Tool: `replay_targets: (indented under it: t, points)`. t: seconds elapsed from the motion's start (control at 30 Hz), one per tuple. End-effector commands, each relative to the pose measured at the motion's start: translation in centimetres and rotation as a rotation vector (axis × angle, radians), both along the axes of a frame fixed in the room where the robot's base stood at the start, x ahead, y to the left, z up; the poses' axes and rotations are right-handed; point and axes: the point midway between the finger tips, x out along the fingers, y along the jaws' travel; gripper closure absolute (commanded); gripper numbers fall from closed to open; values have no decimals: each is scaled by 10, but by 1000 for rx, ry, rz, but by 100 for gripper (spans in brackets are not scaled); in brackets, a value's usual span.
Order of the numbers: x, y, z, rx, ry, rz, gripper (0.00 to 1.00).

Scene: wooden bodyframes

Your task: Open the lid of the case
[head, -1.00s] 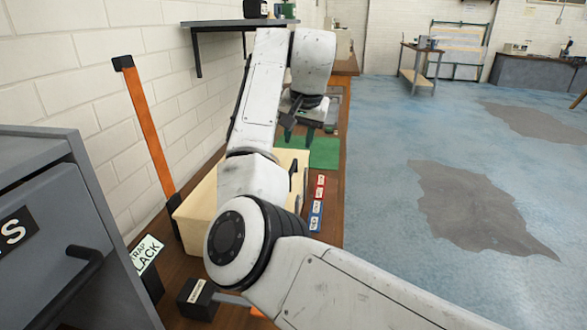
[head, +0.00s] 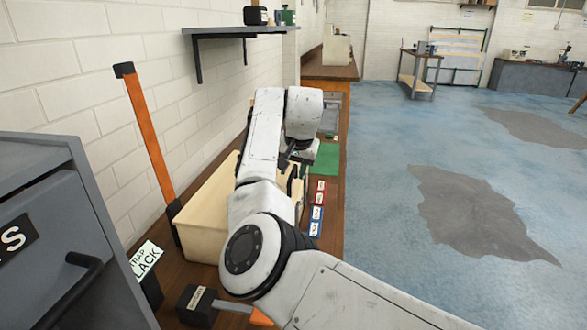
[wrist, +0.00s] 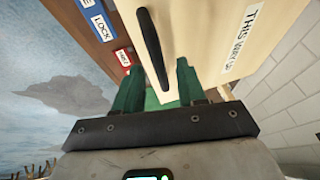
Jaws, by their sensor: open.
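The case is a cream box (head: 200,218) on the wooden bench, behind my arm in the head view. The orange bar (head: 145,130) stands upright with black ends at its left side. In the wrist view the cream case (wrist: 205,40) fills the upper middle, with a black handle (wrist: 153,52) and a lettered label. My gripper (wrist: 158,88) is open, its two green fingers pointing toward the case. Its tips lie near the case's far edge; whether they touch it I cannot tell. In the head view my arm hides part of the case and most of the gripper.
Red and blue labels (head: 317,205) lie along the bench right of the case. A green mat (head: 325,160) lies beyond it. A grey cabinet (head: 45,210) stands at near left, a wall shelf (head: 240,31) above. A black block (head: 198,305) is at the near bench edge.

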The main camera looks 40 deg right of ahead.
Motion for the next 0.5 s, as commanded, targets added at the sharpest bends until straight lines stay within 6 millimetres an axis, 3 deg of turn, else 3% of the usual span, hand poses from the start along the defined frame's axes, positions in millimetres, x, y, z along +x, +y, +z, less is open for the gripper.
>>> replay_targets:
  t: [0.17,0.5]
  points:
    - [0,0,0,0,0,0,60]
    - [0,0,0,0,0,0,92]
